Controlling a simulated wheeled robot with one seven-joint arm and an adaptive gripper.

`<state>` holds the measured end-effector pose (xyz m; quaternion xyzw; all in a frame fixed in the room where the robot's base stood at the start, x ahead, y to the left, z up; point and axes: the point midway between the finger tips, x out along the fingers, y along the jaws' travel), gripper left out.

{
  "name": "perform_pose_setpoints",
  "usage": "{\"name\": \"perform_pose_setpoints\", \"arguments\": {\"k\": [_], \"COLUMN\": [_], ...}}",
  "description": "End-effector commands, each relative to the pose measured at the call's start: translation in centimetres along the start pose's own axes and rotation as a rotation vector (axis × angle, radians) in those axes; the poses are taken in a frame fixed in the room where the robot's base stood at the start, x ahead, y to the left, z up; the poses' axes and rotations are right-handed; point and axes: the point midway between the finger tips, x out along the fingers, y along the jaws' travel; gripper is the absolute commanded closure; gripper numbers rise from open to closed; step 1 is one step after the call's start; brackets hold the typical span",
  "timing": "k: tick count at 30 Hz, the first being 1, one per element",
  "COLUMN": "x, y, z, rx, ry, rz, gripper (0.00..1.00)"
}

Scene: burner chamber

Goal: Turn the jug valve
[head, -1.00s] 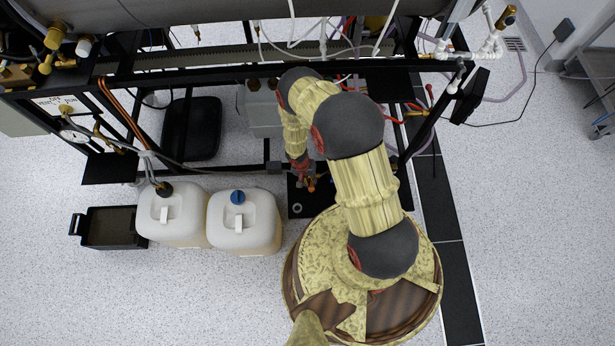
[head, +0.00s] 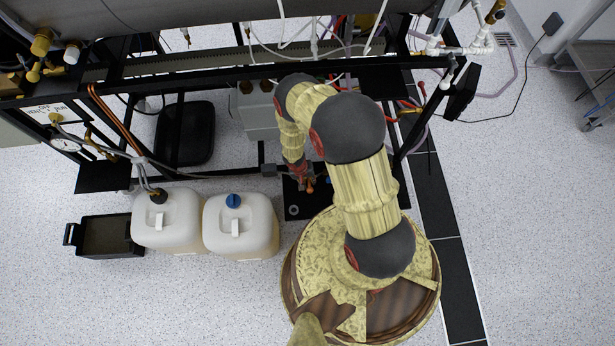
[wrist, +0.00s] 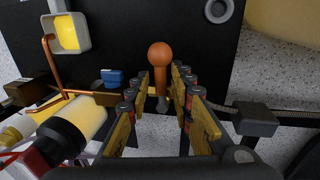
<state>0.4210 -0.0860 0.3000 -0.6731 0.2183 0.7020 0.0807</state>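An orange lever with a round ball end (wrist: 160,68) stands up from a black plate and is likely the jug valve handle. In the head view a small orange part (head: 310,186) shows beside my gripper (head: 299,170), mostly under my arm. In the wrist view my gripper (wrist: 161,82) is open, its fingers on either side of the lever. A gap seems to show on both sides, but contact low down is hard to tell. Two white jugs, one with a black cap (head: 168,222) and one with a blue cap (head: 241,226), stand left of the plate.
The black rig frame (head: 230,66) with hoses and gauge (head: 65,144) spans the back. A black bin (head: 106,237) sits left of the jugs. In the wrist view a copper pipe (wrist: 52,65) and blue part (wrist: 112,77) are left of the lever. Floor at right is open.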

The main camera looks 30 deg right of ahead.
Motion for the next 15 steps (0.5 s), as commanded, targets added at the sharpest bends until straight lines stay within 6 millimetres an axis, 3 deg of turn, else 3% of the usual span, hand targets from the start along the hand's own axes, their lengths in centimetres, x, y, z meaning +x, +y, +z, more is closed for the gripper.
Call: {"name": "perform_pose_setpoints", "arguments": {"k": [6, 15], "x": [0.11, -0.06], "y": [0.08, -0.03], "z": [0.30, 0.20], "rx": [0.001, 0.002], "ry": [-0.004, -0.002], "rz": [0.001, -0.001], "gripper": [0.69, 0.69]}}
